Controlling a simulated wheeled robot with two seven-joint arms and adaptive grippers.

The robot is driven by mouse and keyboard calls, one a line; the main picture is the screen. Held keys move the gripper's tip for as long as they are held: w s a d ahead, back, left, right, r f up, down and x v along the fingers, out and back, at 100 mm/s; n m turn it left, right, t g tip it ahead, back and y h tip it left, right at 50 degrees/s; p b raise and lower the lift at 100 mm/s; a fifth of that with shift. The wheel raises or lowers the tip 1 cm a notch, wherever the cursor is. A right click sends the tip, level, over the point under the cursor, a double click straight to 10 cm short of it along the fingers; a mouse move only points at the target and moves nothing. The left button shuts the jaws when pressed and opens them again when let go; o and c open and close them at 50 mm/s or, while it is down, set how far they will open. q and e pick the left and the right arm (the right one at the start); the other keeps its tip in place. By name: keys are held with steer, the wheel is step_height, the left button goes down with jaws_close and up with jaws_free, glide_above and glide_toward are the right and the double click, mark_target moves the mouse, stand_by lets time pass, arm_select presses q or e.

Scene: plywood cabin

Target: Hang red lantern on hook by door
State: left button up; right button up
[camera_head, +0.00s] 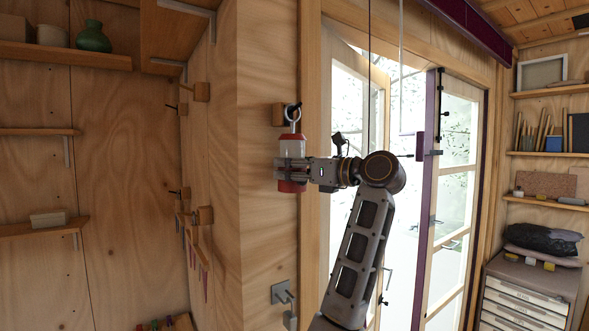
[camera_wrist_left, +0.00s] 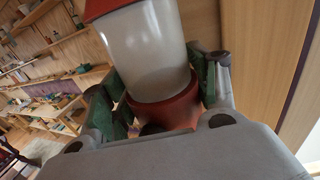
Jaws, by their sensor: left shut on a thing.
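The red lantern (camera_head: 292,147) hangs upright in my left gripper beside the door frame, with a pale body and red base. In the left wrist view the lantern (camera_wrist_left: 146,52) fills the upper middle, its red cap cut by the top edge. My left gripper (camera_head: 291,172) is shut on its lower part, one finger on each side (camera_wrist_left: 165,98). The dark hook (camera_head: 296,107) sits on a wooden block on the wall just above. The lantern's pale handle loop reaches up to the hook and overlaps it; whether it bears on it I cannot tell. My right gripper is out of view.
The glazed door (camera_head: 455,165) stands open to the right of the frame. A metal wall plate with a lever (camera_head: 283,292) is below the lantern. Wooden pegs (camera_head: 202,92) stick out of the wall at left. Shelves (camera_head: 548,154) line the right wall.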

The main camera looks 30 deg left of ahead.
arm_select(q)
steer(key=shift+f, duration=0.2)
steer(key=shift+a, duration=0.1)
stand_by(0.5)
steer(key=o, duration=1.2)
steer(key=shift+o, duration=0.4)
steer(key=d, duration=1.2)
steer(key=shift+s, duration=0.4)
